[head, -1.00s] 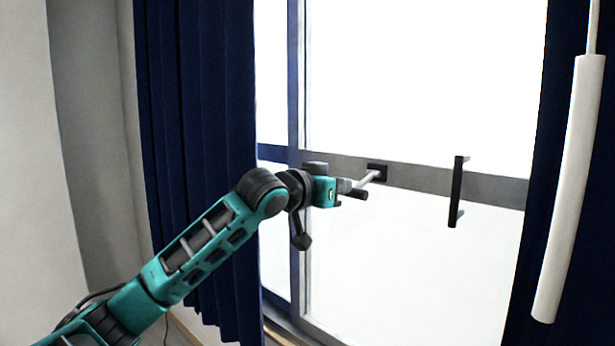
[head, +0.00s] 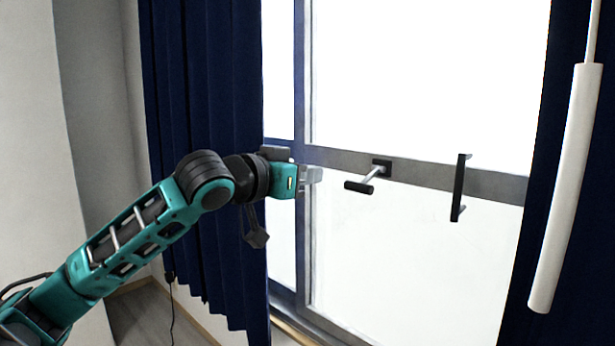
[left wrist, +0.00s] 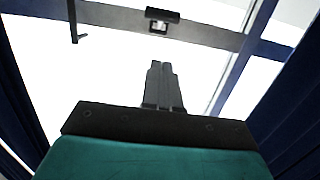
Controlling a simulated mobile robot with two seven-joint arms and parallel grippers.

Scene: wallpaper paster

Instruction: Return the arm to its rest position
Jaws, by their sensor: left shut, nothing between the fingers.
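My left gripper (head: 312,175) is in front of the window in the head view, with its teal arm coming in from the lower left. Its fingers are shut and empty. In the left wrist view the closed fingers (left wrist: 162,86) point up toward the window. The black and metal window handle (head: 366,180) stands out from the grey crossbar, to the right of my gripper and apart from it. It also shows in the left wrist view (left wrist: 162,15), beyond the fingertips. My right gripper does not show.
A second, upright black handle (head: 459,188) is mounted farther right on the crossbar (head: 425,175). A dark blue curtain (head: 210,110) hangs behind my left arm, and another (head: 535,130) hangs at the right. A long white cylinder (head: 567,190) hangs before the right curtain.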

